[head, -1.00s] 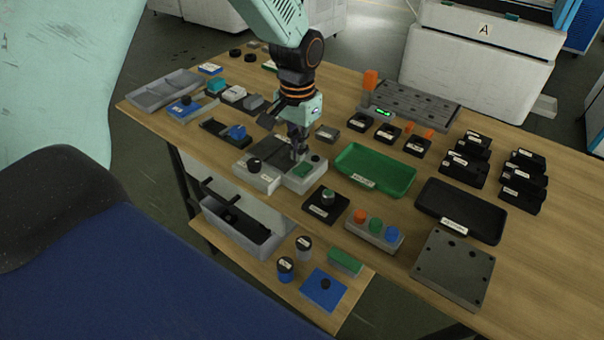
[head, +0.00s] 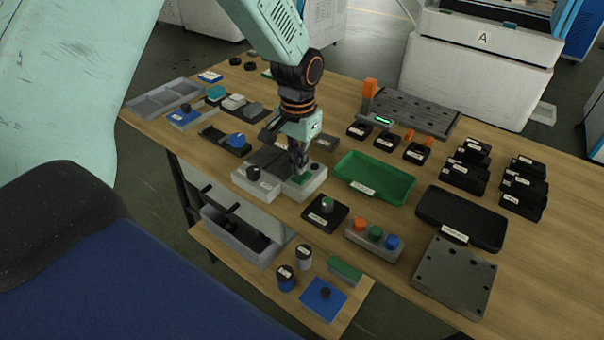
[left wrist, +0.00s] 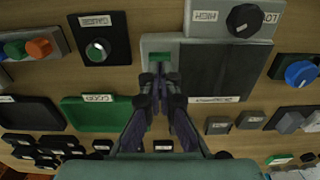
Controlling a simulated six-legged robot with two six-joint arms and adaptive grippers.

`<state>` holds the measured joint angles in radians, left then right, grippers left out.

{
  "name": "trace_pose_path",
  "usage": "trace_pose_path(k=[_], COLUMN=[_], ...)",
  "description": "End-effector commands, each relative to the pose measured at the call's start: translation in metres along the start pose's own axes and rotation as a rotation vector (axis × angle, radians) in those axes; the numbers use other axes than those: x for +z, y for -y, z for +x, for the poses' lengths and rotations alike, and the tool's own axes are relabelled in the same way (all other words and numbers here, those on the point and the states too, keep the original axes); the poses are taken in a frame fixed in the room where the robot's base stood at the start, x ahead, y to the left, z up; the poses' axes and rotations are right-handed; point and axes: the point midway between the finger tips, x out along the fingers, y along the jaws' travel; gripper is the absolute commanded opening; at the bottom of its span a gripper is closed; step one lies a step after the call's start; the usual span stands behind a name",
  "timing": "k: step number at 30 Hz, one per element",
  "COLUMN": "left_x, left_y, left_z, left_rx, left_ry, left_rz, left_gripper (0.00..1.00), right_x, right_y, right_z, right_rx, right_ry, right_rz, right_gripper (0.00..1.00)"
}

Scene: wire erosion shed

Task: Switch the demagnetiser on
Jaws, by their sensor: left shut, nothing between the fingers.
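The demagnetiser is a grey box with a dark flat plate (left wrist: 220,70), on the table's front edge in the head view. It carries a black knob (head: 254,173) between the HIGH and LOW labels; the knob also shows in the left wrist view (left wrist: 243,20). Beside the plate is a green switch part (left wrist: 160,58), also in the head view (head: 301,181). My left gripper (head: 301,170) is shut and empty, pointing down over the green part. Its tips (left wrist: 160,78) partly cover that part; I cannot tell whether they touch it. My right gripper is out of view.
A green tray (head: 368,188) lies to the right. A black slide with a blue knob (head: 236,140) lies to the left.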

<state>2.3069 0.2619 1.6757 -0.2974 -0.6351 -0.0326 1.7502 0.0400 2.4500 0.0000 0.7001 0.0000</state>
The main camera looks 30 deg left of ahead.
Motion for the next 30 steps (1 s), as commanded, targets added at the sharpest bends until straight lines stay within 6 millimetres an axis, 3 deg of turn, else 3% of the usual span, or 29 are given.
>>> trace_pose_path(k=[30], left_x=[0.0000], left_y=[0.0000], left_z=[0.0053], left_rx=[0.000], left_ry=[0.000], left_rz=[0.000], left_gripper=[0.00], right_x=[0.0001], right_y=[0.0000], right_z=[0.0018], right_rx=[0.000], right_ry=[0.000], right_rz=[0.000], right_gripper=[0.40])
